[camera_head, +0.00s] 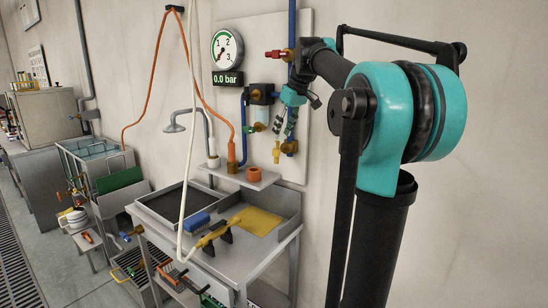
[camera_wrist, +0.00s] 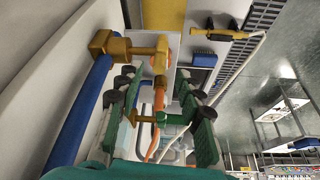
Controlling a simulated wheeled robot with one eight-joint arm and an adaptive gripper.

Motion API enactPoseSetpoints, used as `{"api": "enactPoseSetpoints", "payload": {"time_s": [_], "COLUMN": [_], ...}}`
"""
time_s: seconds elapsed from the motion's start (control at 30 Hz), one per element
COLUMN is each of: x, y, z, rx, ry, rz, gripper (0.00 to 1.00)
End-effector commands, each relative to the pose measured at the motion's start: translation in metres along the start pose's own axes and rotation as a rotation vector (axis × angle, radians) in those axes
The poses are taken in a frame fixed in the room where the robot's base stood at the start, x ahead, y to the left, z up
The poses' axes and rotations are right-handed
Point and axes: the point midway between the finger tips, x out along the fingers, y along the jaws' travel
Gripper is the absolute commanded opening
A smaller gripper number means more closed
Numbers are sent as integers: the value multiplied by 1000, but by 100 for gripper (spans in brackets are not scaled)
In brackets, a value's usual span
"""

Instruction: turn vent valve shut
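A wall panel (camera_head: 305,28) carries several valves and fittings. A brass fitting (camera_head: 289,147) sits at its lower right, with a yellow piece (camera_head: 277,152) hanging just left of it. A small green-handled valve (camera_head: 256,127) is further left. No label shows which one is the vent valve. My gripper (camera_head: 288,122) is just above the brass fitting. In the wrist view my gripper (camera_wrist: 158,115) has its fingers spread, with a gap between them. A brass elbow (camera_wrist: 106,43) and its branch (camera_wrist: 145,48) lie beyond the fingertips. I cannot tell whether a finger touches anything.
A red-handled valve (camera_head: 275,54) is above, and a gauge (camera_head: 227,49) over a display reading 0.0 bar (camera_head: 228,79) is at left. A blue hose (camera_wrist: 82,110) runs close beside my left finger. A small shelf (camera_head: 237,177) and a bench (camera_head: 270,262) stand below.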

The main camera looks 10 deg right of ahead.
Motion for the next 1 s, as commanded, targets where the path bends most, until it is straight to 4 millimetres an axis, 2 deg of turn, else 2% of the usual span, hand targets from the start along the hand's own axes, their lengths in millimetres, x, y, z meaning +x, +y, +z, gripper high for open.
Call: {"api": "enactPoseSetpoints", "payload": {"time_s": [0.3,0.5,0.7,1.0], "x": [65,97,114,117], "y": [0,0,0,0], "z": [0,0,0,0], "rx": [-1,1,1,1], "ry": [0,1,1,0], "rz": [0,0,0,0], "gripper": [37,37,37,37]}}
